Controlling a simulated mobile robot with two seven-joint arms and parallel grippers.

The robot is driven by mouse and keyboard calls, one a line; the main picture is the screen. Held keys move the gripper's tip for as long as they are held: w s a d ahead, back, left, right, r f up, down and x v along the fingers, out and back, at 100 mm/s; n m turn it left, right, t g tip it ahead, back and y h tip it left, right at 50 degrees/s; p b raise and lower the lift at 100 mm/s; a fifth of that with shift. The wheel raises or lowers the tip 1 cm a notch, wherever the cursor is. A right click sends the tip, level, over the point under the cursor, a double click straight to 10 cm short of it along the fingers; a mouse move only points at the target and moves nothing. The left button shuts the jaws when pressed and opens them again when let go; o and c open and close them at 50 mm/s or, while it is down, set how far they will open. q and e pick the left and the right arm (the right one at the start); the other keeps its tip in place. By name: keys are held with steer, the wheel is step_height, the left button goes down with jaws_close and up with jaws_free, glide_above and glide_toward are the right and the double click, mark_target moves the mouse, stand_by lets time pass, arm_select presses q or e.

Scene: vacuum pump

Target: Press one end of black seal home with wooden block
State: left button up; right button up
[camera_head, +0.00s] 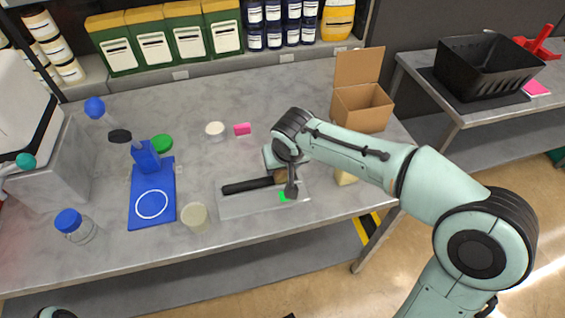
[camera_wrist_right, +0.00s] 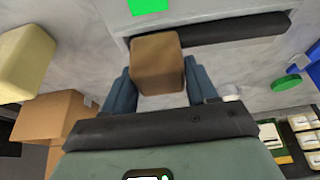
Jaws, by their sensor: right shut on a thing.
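The black seal (camera_head: 247,186) is a long dark bar lying along the far side of a light grey plate (camera_head: 240,207) on the bench. In the right wrist view the seal (camera_wrist_right: 235,30) runs to the right from behind the wooden block (camera_wrist_right: 157,62). My right gripper (camera_wrist_right: 160,90) is shut on this brown block, one finger on each side. In the head view the block (camera_head: 280,177) is mostly hidden by the gripper at the seal's right end. I cannot tell whether the block touches the seal. A bright green patch (camera_head: 284,197) marks the plate's right part. My left gripper is not in view.
A blue tray (camera_head: 140,210) and a pale jar (camera_head: 194,215) stand left of the plate. An open cardboard box (camera_head: 362,106) stands back right; a yellowish block (camera_head: 346,177) is beside my right arm.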

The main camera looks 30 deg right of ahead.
stand_by(0.4)
steer(key=shift+r+p, duration=2.1)
steer(key=shift+r, duration=0.95)
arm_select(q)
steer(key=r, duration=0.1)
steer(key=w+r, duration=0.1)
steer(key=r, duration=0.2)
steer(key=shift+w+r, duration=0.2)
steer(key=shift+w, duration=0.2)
